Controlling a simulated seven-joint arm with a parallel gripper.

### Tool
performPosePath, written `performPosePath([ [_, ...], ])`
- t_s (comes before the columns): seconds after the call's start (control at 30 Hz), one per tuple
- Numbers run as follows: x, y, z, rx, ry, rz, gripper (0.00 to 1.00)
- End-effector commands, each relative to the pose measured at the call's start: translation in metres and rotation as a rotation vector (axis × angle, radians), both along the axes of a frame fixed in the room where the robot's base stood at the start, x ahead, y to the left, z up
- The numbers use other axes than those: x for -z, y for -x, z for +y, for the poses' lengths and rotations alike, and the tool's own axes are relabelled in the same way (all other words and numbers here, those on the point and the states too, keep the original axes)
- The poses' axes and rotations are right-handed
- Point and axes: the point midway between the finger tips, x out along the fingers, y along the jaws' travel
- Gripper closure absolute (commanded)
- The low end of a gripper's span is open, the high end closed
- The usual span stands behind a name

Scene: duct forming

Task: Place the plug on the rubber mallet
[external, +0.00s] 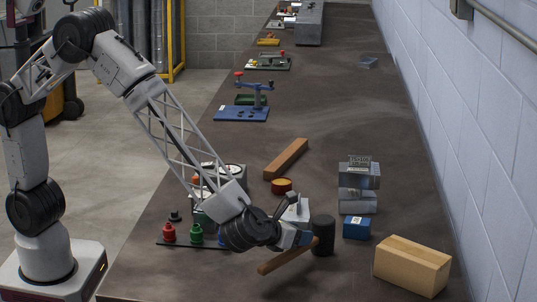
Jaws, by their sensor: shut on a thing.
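The rubber mallet has a black cylindrical head (322,236) standing on end on the bench and a wooden handle (285,258) running to the lower left. My gripper (306,238) is low over the mallet, just left of its head and above the handle. It is shut on a small blue thing, probably the plug (306,239), which is mostly hidden by the fingers. I cannot tell whether the plug touches the mallet.
A cardboard box (412,265), a small blue box (357,227) and stacked metal blocks (357,200) stand to the right. A wooden bar (286,159) and a round red-rimmed tin (281,186) lie behind.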

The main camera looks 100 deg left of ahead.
Motion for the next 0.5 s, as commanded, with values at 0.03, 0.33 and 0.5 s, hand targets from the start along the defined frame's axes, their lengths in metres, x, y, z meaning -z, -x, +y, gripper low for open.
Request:
performPosePath([
  [0.03,0.0034,-0.0002,0.0,0.0,0.0,0.0,0.72],
  [0.33,0.0054,-0.0001,-0.0001,-0.001,0.001,-0.001,0.72],
  [0.5,0.008,0.0,0.0,0.0,0.001,-0.001,0.72],
])
